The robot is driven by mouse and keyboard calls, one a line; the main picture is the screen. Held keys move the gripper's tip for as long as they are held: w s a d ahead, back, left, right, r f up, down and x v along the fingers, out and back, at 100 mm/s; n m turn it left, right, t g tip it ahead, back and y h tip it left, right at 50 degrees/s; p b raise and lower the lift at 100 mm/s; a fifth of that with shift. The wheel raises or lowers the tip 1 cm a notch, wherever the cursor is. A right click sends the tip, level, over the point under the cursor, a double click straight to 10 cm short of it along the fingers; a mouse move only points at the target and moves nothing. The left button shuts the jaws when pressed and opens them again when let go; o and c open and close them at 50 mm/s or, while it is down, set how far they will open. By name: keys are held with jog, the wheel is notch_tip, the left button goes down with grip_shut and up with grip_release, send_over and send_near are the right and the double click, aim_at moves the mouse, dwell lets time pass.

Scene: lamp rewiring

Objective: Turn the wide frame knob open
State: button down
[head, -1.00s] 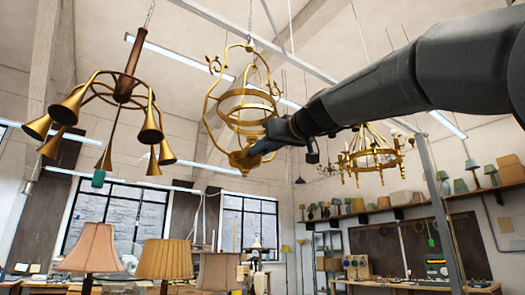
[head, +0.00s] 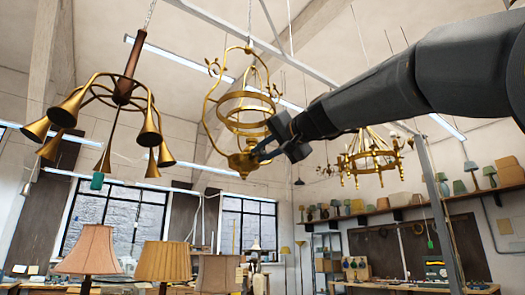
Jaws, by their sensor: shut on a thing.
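A tall brass lantern-style hanging frame (head: 208,112) with curled arms and stacked rings hangs in the middle of the head view. Its rounded brass bottom knob (head: 241,163) is at the lower end of the frame. My gripper (head: 258,154) comes in from the right at the knob, with its fingers at the knob's right side. It is shut on the knob; the fingertips are small and partly hidden against the brass.
A chandelier with brass horn shades (head: 124,92) hangs to the left. Another brass chandelier (head: 371,160) hangs behind my arm. Pleated lampshades (head: 163,260) stand below. A grey post (head: 436,200) rises at the right.

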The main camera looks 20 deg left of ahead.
jog(key=m+p, duration=0.1)
jog(key=m, duration=0.3)
jog(key=shift+f+m, duration=0.1)
jog(key=shift+m, duration=0.3)
dwell(0.4)
jog(key=c, duration=1.6)
grip_release()
jog(key=shift+w, duration=0.1)
jog(key=shift+b+v, duration=1.45)
jog(key=shift+v, duration=2.5)
